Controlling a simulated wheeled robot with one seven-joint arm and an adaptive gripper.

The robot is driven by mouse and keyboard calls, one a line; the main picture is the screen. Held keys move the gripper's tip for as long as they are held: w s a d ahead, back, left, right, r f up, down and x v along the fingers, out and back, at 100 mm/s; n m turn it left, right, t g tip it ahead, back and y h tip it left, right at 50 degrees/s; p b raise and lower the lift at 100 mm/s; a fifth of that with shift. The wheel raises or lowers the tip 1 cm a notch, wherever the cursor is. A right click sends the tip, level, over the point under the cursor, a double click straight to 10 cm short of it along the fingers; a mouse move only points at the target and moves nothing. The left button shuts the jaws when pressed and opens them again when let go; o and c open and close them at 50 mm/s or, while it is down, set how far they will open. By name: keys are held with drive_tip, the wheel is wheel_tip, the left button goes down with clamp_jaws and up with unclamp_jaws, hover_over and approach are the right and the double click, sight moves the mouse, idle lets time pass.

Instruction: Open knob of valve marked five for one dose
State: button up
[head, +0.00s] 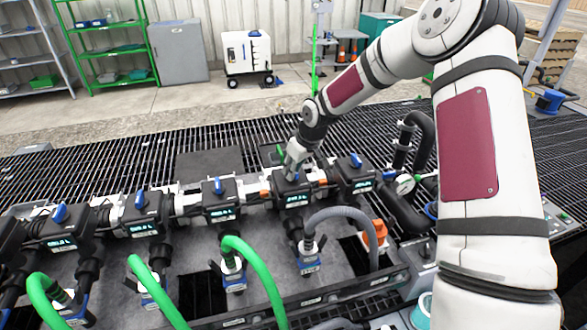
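A row of black valve units with blue knobs and small lit displays runs across the manifold. Blue knobs show on the units at far left (60,213), left (140,200), middle (218,186) and right end (355,160). My gripper (291,168) points down over the black valve unit (294,194) second from the right. That unit's knob is mostly hidden by my gripper. Whether the fingers touch or grip the knob cannot be told. The display text and any number marking are too small to read, so I cannot tell which unit is marked five.
Green hoses (262,268) and a grey hose (345,213) arch up in front of the valves. A round gauge (405,184) and black pipe (424,140) stand to the right. Dark grating (110,160) lies behind. Shelves and a white wheeled box (247,52) stand far back.

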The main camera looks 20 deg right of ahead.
idle(0.3)
drive_tip(key=v, duration=1.2)
idle(3.1)
